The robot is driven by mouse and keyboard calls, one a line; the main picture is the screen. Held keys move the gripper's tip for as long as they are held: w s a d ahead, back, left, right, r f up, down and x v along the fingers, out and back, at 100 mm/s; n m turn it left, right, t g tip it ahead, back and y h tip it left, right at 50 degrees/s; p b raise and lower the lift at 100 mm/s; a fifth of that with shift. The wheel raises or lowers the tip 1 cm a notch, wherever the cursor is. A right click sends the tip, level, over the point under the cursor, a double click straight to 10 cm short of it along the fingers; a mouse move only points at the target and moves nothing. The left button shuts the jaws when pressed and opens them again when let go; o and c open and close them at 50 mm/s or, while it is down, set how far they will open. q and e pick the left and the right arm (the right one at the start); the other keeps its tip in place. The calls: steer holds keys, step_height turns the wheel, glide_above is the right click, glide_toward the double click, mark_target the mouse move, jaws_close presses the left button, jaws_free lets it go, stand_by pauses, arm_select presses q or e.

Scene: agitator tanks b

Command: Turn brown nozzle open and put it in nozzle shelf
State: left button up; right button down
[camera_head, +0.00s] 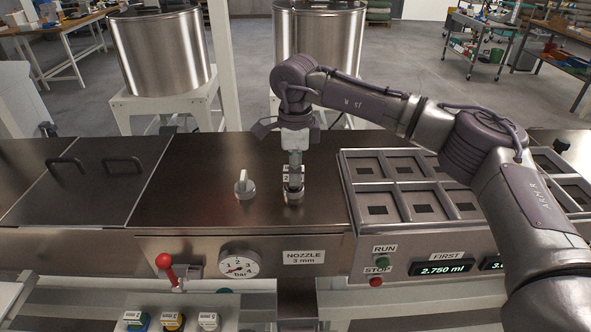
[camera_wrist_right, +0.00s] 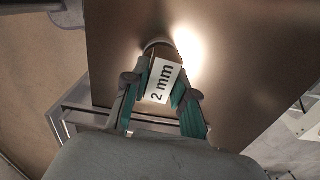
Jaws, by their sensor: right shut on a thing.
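My right gripper (camera_head: 293,156) points down at the dark machine top and is shut on a nozzle piece (camera_head: 294,190) with a white label. The piece stands upright on a round metal seat in the machine top. In the right wrist view the gripper's fingers (camera_wrist_right: 160,85) sit either side of the label (camera_wrist_right: 163,82), which reads 2 mm. A shelf (camera_head: 160,306) at the front bottom edge holds a blue nozzle (camera_head: 135,321), a brown one (camera_head: 172,321) and a pale one (camera_head: 208,321). My left gripper is not in view.
A grey knob (camera_head: 244,186) stands close left of the held piece. A gauge (camera_head: 239,264), a red lever (camera_head: 166,264) and a plate reading NOZZLE 3 mm (camera_head: 304,257) are on the front. A compartment tray (camera_head: 398,160) is at right; shiny tanks (camera_head: 162,50) stand behind.

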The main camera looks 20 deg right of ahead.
steer(key=shift+r, duration=0.15)
steer(key=shift+r+p, duration=0.85)
steer(key=shift+r, duration=0.65)
steer(key=shift+f, duration=0.15)
